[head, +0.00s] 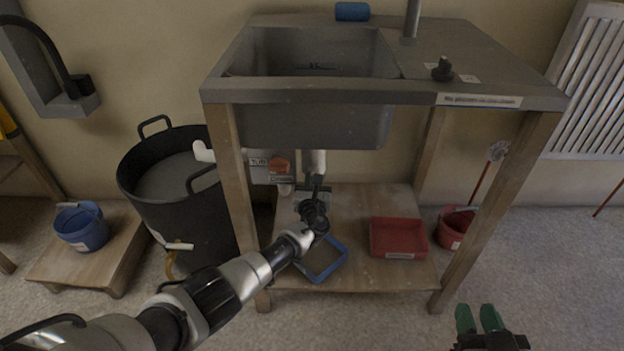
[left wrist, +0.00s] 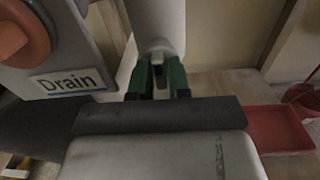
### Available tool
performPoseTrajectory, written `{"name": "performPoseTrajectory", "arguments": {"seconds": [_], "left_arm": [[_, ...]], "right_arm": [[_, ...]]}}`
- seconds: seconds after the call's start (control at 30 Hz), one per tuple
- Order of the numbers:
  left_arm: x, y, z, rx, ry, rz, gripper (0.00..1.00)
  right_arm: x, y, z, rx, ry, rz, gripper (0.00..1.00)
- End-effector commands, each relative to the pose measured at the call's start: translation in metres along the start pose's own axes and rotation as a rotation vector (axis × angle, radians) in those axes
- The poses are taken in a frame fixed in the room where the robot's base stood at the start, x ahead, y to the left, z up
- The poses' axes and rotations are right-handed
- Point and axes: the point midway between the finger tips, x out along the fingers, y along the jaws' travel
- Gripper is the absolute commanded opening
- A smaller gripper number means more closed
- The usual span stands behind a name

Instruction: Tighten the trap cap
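The white trap (head: 314,162) hangs under the sink, and its rounded lower part (left wrist: 158,35) shows close up in the left wrist view. My left gripper (left wrist: 158,80) has its green fingers at the lower end of this white part. The fingers stand a little apart, with something small and greyish between their tips. I cannot tell whether they press on it. I cannot make out the cap clearly; the fingers and my arm hide that spot. My right gripper (head: 478,318) is low at the right in the head view, fingers apart and empty.
A "Drain" sign with an orange knob (left wrist: 22,35) is close left of my left gripper. A red tray (head: 398,238) and a blue-rimmed tray (head: 338,265) lie on the lower shelf. Wooden legs (head: 236,190) frame the sink (head: 310,125). A black tub (head: 190,215) stands left.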

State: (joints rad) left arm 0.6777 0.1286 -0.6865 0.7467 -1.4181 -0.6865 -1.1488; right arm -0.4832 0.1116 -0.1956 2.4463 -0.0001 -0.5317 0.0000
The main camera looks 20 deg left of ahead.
Motion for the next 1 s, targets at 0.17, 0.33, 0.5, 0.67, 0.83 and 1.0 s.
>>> {"name": "performPoseTrajectory", "arguments": {"seconds": [0.17, 0.33, 0.5, 0.67, 0.83, 1.0], "left_arm": [[0.0, 0.0, 0.0, -0.002, 0.001, -0.001, 0.43], [0.0, 0.0, 0.0, -0.003, 0.0, 0.0, 0.43], [-0.002, 0.0, 0.001, -0.003, 0.0, 0.0, 0.43], [-0.009, 0.0, 0.001, -0.003, 0.001, 0.0, 0.43], [-0.016, 0.0, 0.002, -0.004, 0.001, 0.0, 0.43], [-0.024, 0.0, 0.002, -0.003, 0.001, 0.0, 0.43]], "right_arm": [[0.0, 0.0, 0.0, 0.0, 0.001, 0.0, 0.3], [0.0, 0.0, 0.0, 0.0, 0.002, 0.0, 0.3], [-0.001, 0.001, 0.004, 0.0, -0.038, 0.002, 0.3], [-0.007, 0.004, 0.02, -0.001, -0.172, 0.009, 0.3], [-0.017, 0.007, 0.038, -0.001, -0.321, 0.018, 0.3], [-0.03, 0.01, 0.055, 0.0, -0.467, 0.028, 0.3]]}}
